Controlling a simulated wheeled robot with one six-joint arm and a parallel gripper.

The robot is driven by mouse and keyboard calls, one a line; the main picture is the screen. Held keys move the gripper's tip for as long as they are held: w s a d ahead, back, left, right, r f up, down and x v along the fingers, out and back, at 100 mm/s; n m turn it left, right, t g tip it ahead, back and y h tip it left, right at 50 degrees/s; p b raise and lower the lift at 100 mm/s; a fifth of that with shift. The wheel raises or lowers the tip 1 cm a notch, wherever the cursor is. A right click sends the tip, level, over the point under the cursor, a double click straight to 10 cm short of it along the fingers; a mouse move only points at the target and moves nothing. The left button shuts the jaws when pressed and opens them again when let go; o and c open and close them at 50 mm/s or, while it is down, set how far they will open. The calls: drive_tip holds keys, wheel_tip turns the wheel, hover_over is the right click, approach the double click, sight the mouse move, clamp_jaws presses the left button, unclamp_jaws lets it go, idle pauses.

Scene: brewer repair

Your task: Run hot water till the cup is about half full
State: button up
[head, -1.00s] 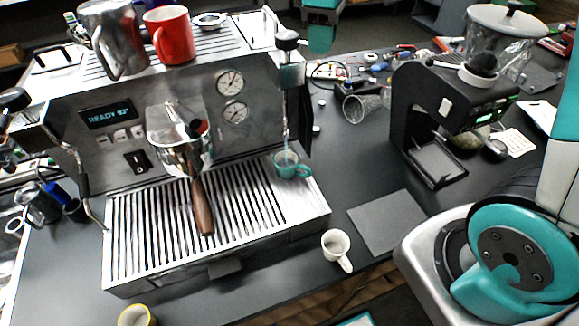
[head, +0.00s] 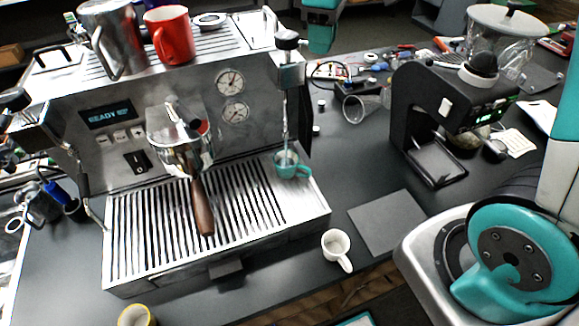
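A small teal cup (head: 291,168) stands upright at the right end of the drip tray (head: 262,200) of the espresso machine (head: 180,100). A thin spout (head: 285,115) comes down over the cup from the machine's right side, and a pale streak reaches from it into the cup. Something light shows inside the cup, but I cannot read the water level. A black knob (head: 288,39) sits above the spout. Teal parts of my arm show at the top edge and lower right. I cannot make out my gripper's fingers.
A portafilter (head: 202,200) with a wooden handle is locked in the machine. A red mug (head: 168,35) and a steel pitcher (head: 118,40) stand on top. A white cup (head: 336,249) is on the counter beside a grey mat (head: 388,221). A grinder (head: 450,110) stands to the right.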

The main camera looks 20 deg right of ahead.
drive_tip(key=shift+s+a+m+p, duration=0.45)
drive_tip(key=shift+a+m, duration=0.4)
drive_tip(key=shift+m, duration=0.85)
drive_tip(key=shift+s+a+m+p, duration=0.35)
drive_tip(key=shift+a+m+p, duration=0.4)
drive_tip(key=shift+m, duration=0.95)
drive_tip(key=shift+s+a+m+p, duration=0.4)
drive_tip(key=shift+a+m, duration=0.55)
drive_tip(key=shift+m, duration=0.75)
drive_tip(key=o, duration=0.4)
drive_tip(key=shift+r, duration=0.1)
wheel_tip(320, 180, up, 7)
drive_tip(key=p, duration=0.6)
